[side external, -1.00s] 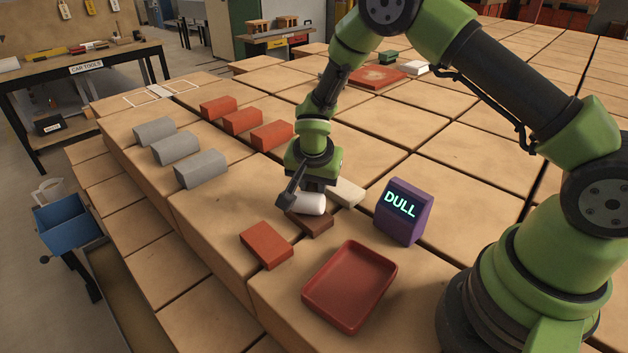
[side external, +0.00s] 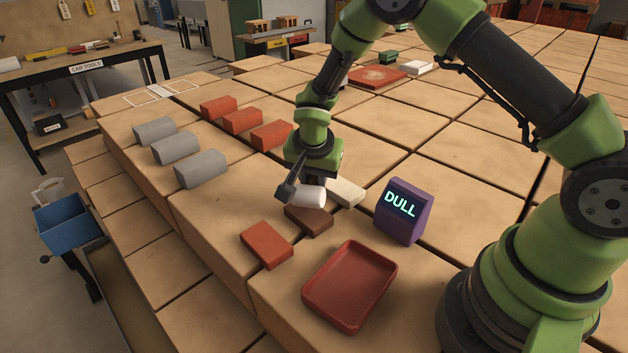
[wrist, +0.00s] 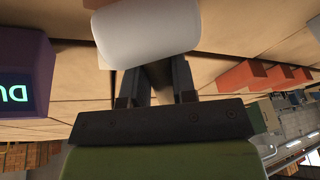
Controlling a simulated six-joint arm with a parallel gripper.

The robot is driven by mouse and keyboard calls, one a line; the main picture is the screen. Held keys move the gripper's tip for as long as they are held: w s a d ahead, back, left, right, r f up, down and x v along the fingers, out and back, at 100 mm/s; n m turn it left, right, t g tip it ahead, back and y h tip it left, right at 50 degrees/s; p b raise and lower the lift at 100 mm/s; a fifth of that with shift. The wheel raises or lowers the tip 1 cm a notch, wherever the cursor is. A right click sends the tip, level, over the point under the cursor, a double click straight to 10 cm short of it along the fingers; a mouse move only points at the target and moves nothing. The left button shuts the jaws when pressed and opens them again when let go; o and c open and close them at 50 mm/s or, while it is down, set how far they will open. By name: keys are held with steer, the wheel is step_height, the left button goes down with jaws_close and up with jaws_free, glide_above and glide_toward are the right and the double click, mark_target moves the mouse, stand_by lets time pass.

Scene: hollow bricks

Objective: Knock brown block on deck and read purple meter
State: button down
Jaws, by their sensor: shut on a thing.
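The brown block (side external: 309,222) lies on the tan deck in the side view, behind the red tray and beside a red-orange brick. My gripper (side external: 298,190) is shut on a mallet with a white, rounded head (side external: 310,196). The head hangs just above the brown block and partly covers it from this camera; a small gap seems to show.
A red tray (side external: 349,287) and a red-orange brick (side external: 266,244) lie in front. A cream block (side external: 346,192) lies behind the brown block. Grey bricks (side external: 176,148) and red bricks (side external: 242,121) stand in rows at the left.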

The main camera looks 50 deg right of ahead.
steer(key=shift+r, duration=2.65)
